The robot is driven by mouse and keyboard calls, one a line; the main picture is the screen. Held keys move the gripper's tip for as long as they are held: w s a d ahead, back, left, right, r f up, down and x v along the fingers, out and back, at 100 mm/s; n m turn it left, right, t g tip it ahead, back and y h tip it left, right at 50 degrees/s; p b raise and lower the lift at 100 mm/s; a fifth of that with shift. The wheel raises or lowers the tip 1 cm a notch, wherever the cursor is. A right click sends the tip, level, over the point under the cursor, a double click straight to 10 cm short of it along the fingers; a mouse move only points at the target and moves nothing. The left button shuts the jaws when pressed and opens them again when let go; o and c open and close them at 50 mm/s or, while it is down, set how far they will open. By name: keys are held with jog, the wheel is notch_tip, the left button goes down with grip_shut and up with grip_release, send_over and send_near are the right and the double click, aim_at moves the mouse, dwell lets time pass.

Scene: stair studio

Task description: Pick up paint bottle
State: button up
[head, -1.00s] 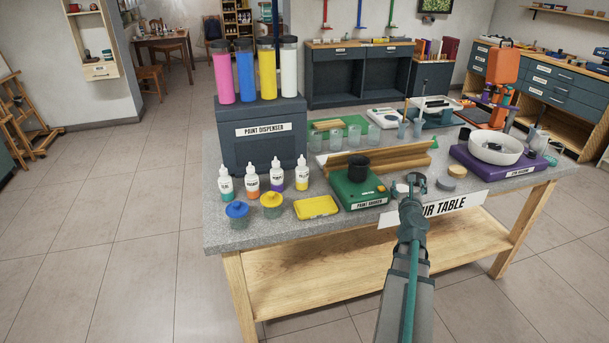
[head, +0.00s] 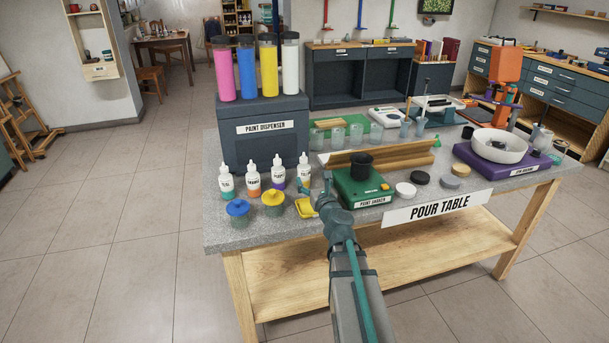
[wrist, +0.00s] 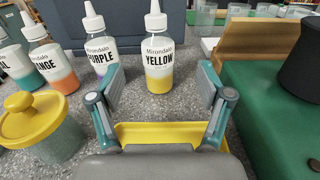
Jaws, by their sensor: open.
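Several white paint bottles with pointed caps stand upright on the pour table (head: 222,238). The YELLOW bottle (head: 303,169) is the rightmost; in the wrist view it (wrist: 159,66) stands beyond my fingers, centred in the gap between them. The PURPLE bottle (head: 277,173) is just left of it, then the ORANGE bottle (head: 253,182) and the teal bottle (head: 226,184). My gripper (wrist: 160,86) is open and empty, facing the YELLOW bottle and not touching it. In the head view my gripper (head: 316,192) is in front of that bottle, and part of the bottle's base is hidden.
A yellow case (wrist: 168,134) lies below my fingers. The green paint shaker (head: 362,190) with a dark cup is close on the right. Two lidded jars (head: 272,204) stand at front left. The paint dispenser (head: 265,145) rises behind the bottles.

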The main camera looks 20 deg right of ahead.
aim_at(306, 172)
jog(key=w, duration=0.5)
jog(key=w+d, duration=0.1)
jog(key=w, duration=0.2)
jog(key=shift+w+f, duration=0.2)
jog(key=shift+f, duration=0.05)
jog(key=shift+a, duration=0.1)
jog(key=c, duration=1.3)
